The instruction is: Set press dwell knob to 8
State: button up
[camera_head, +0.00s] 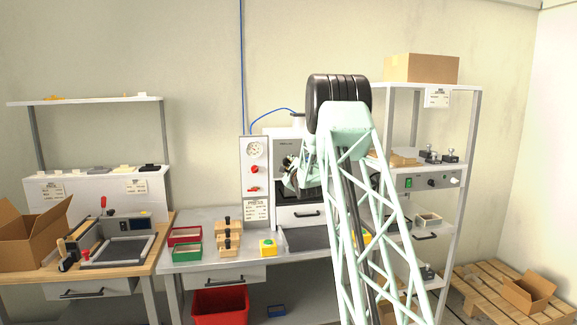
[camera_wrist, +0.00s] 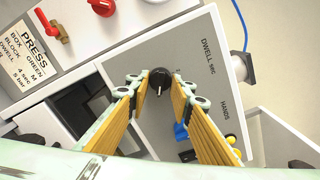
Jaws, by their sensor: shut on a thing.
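The press dwell knob (camera_wrist: 160,82) is a round black knob with a pale pointer line, on the grey press panel (camera_wrist: 190,60) beside the printed words "DWELL sec". In the wrist view its pointer line runs toward the bottom of the picture. My gripper (camera_wrist: 160,84), with yellow ribbed fingers, is shut on the knob, one fingertip on each side. The scale numbers around the knob are too small or covered to read. In the head view my gripper (camera_head: 291,178) is at the front of the press (camera_head: 300,213), and my arm hides the press's right part.
A panel with a red knob (camera_wrist: 102,6) and a red-handled valve (camera_wrist: 55,27) stands beside the press. Yellow buttons (camera_wrist: 231,139) and a blue part (camera_wrist: 181,132) are close to my fingers. Wooden blocks (camera_head: 228,240) and trays lie on the bench to the left.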

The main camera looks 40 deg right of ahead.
jog(key=o, duration=0.8)
jog(key=shift+o, duration=0.2)
jog(key=shift+s+a, duration=0.1)
jog(key=shift+s, duration=0.05)
jog(key=v, duration=1.1)
jog(key=shift+s, duration=0.3)
jog(key=shift+a, duration=0.25)
